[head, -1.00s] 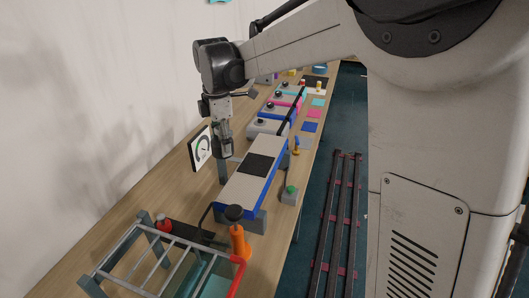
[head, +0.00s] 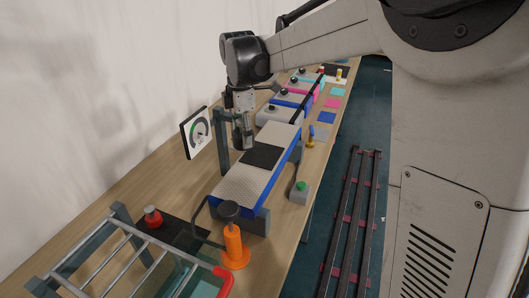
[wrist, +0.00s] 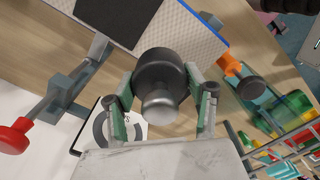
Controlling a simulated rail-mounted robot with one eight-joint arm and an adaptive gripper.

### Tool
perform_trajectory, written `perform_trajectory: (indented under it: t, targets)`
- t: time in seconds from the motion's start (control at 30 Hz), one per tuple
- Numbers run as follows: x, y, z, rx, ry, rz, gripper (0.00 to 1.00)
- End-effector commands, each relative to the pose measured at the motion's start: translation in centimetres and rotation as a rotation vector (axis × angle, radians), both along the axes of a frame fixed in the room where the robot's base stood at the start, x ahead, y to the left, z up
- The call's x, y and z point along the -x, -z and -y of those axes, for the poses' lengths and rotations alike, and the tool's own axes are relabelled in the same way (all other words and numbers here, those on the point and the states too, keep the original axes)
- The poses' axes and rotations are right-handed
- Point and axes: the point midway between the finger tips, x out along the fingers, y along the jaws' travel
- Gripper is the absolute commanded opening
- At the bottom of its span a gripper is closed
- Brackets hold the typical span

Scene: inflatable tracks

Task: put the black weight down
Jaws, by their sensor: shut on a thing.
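My gripper (head: 242,138) is shut on the black weight (wrist: 160,74), a dark cylinder with a paler metallic knob. In the wrist view, the gripper's green-padded fingers (wrist: 160,108) stand on either side of it. In the head view, the weight (head: 243,143) is small and partly hidden by the fingers. It hangs near the left edge of a pale textured board (head: 240,185) with blue sides. A black square pad (head: 263,157) lies across the board's middle. The exact height of the weight above the board is hard to tell.
A dial gauge (head: 196,132) and a grey post (head: 222,155) stand left of the board. An orange pump (head: 234,245), a red knob (head: 153,216) and a metal rack (head: 120,222) are in front. Bare wood (head: 150,175) lies left.

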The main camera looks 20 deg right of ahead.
Motion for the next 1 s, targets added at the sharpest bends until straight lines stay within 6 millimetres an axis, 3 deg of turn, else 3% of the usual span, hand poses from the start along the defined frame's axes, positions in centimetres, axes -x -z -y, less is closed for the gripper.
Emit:
perform_trajectory:
  t: [0.53,0.73,1.0]
  targets:
    - [-5.9,5.1,6.7,0.000,0.002,0.000,0.00]
    - [-7.0,6.1,7.8,0.000,0.001,0.000,0.00]
    - [-7.1,7.5,8.0,0.000,0.000,0.000,0.00]
